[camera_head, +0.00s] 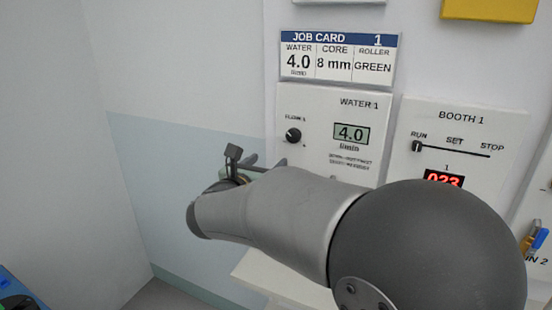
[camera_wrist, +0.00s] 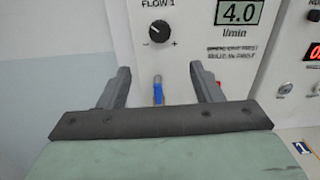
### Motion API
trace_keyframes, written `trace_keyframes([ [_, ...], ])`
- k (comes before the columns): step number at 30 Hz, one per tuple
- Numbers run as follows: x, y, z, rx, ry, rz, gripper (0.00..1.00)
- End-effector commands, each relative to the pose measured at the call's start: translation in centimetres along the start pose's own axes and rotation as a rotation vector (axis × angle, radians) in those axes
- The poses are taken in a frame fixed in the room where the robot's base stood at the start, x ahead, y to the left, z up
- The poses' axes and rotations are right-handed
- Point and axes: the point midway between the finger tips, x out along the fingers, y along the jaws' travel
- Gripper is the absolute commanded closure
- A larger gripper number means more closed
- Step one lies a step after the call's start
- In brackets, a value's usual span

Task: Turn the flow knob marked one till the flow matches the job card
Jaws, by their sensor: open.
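The black flow knob marked one (camera_head: 293,135) is on the white Water 1 panel (camera_head: 318,107). The knob also shows in the wrist view (camera_wrist: 159,29), with minus and plus marks beside it. The Water 1 display (camera_head: 351,134) reads 4.0 l/min, and it reads 4.0 in the wrist view (camera_wrist: 239,12). The job card (camera_head: 345,57) gives water 4.0, core 8 mm, roller green. My gripper (camera_wrist: 166,78) is open, its fingers apart and below the knob, not touching it. In the head view my gripper (camera_head: 262,160) is partly hidden by my arm.
A Booth 1 panel (camera_head: 474,118) with a run-set-stop slider and red display is at the right. A blue-handled lever (camera_wrist: 158,90) shows between my fingers in the wrist view. The wall at the left is clear.

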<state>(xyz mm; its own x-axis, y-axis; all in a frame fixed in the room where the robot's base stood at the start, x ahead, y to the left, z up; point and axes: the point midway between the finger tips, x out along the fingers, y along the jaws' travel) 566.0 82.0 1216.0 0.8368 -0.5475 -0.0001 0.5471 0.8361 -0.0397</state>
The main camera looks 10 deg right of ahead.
Motion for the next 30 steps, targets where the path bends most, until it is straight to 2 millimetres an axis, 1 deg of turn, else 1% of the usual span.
trace_keyframes([
  [1, -0.8, 0.1, -0.1, 0.002, -0.001, 0.002, 0.41],
  [3, -1.6, 0.1, 0.0, 0.002, 0.000, 0.001, 0.41],
  [6, -2.2, 0.0, 0.0, 0.000, -0.001, 0.000, 0.41],
  [19, -2.4, 0.0, 0.0, 0.000, 0.000, 0.000, 0.41],
  [20, -2.3, -0.5, -0.2, 0.014, 0.014, -0.013, 0.41],
  [23, -1.7, -4.2, -2.4, 0.127, 0.119, -0.105, 0.41],
  [24, -1.6, -6.2, -3.6, 0.199, 0.177, -0.164, 0.41],
  [26, -2.0, -9.8, -6.0, 0.334, 0.276, -0.275, 0.41],
  [27, -2.6, -12.2, -7.8, 0.439, 0.344, -0.363, 0.41],
  [29, -4.1, -15.7, -10.6, 0.612, 0.441, -0.511, 0.41],
  [30, -5.4, -17.8, -12.4, 0.737, 0.499, -0.622, 0.41],
])
